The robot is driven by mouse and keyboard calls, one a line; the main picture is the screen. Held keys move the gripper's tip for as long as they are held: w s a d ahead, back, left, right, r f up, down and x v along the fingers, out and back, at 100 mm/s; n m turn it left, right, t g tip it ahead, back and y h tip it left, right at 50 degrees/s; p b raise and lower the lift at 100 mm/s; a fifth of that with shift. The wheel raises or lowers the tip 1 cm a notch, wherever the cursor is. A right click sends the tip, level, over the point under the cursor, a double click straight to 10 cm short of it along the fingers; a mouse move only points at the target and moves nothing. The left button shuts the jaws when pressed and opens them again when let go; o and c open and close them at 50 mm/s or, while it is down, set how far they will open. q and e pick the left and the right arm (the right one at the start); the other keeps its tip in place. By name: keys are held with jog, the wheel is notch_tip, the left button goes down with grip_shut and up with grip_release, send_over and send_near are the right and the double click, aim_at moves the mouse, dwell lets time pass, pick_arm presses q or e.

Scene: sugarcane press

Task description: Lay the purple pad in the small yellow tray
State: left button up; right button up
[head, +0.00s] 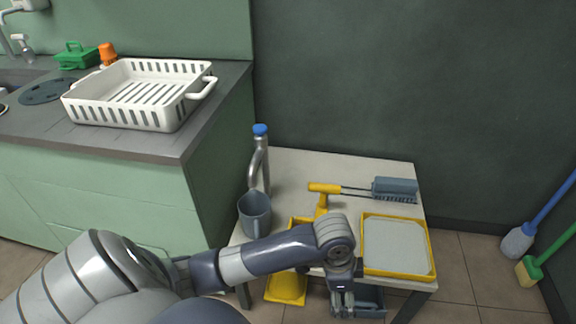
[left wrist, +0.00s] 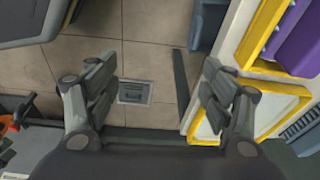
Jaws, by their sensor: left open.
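My left gripper (head: 357,303) hangs at the front edge of the low table in the head view. In the left wrist view the gripper (left wrist: 155,88) is open and empty, with floor between its fingers. The purple pad (left wrist: 297,45) shows only in part at the upper right there, beside a yellow rim (left wrist: 252,52). I cannot tell whether it lies inside that rim. A yellow tray with a pale inside (head: 397,247) sits at the table's right in the head view. Another yellow piece (head: 287,288) is partly hidden by my left arm. The pad does not show in the head view.
A white basket (head: 140,95) stands on the green counter. A blue-handled brush (head: 519,240) stands at the right.

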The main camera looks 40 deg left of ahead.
pick_arm(q)
jog(key=s+a+n+t+y, duration=0.1)
jog(key=s+a+n, duration=0.1)
jog(key=s+n, duration=0.2)
jog(key=s+a+n, duration=0.2)
jog(key=s+n, duration=0.2)
jog(key=s, duration=0.7)
jog(key=shift+a+r+n+t+y, duration=0.2)
jog(key=shift+a+n+t+y, duration=0.2)
jog(key=shift+w, duration=0.1)
